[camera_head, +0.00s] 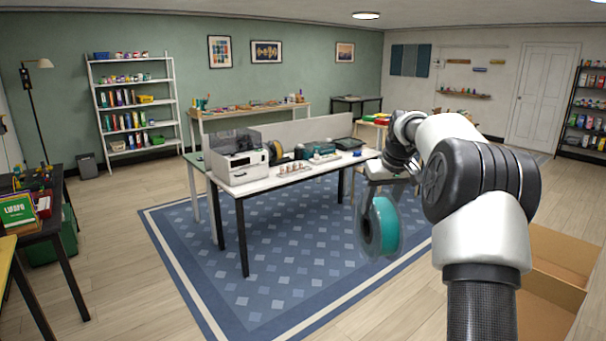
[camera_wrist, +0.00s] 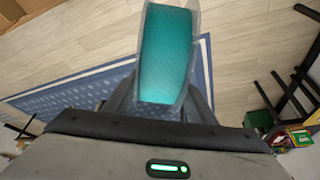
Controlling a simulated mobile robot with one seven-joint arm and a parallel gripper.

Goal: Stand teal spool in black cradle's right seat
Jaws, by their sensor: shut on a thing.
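The teal spool (camera_head: 387,224) has clear flanges and hangs upright in the air below my gripper (camera_head: 373,192), in front of the table's right end. My gripper is shut on it. In the wrist view the teal spool (camera_wrist: 168,55) shows edge-on between the two dark fingers, with the floor and blue rug behind it. I cannot make out the black cradle or its right seat for certain. A dark round thing with a green part (camera_head: 274,152) stands on the white table (camera_head: 262,186), too small to identify.
On the table are a grey-white machine (camera_head: 238,158), a teal and dark case (camera_head: 316,150), a row of small items (camera_head: 293,168) and a small blue thing (camera_head: 357,153). Open cardboard boxes (camera_head: 550,285) stand at lower right. The rug (camera_head: 285,285) before the table is clear.

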